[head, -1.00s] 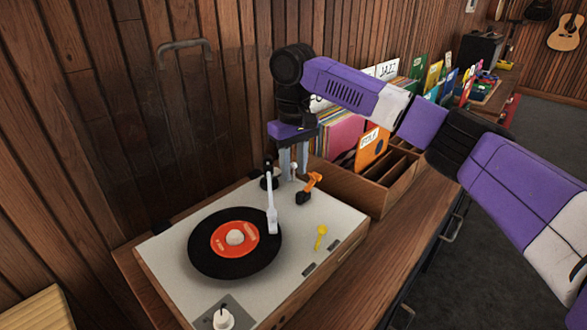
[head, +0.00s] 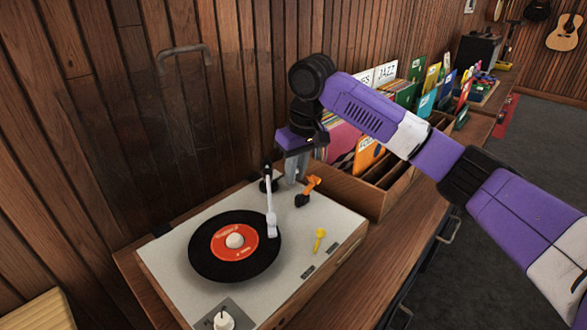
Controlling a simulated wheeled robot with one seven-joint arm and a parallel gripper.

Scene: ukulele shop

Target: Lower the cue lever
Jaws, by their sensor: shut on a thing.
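The turntable (head: 185,240) stands on the wooden counter. Its white tonearm (head: 270,205) reaches over the black record (head: 205,262). An orange lever (head: 308,189) stands tilted just right of the fingers. A yellow lever (head: 319,239) stands nearer the front right edge.
A wooden record crate (head: 362,199) stands close behind and right of the turntable. A clear raised lid with a grey handle (head: 184,48) is behind the deck. A white knob (head: 223,319) sits at the front corner. My arm comes in from the right over the counter.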

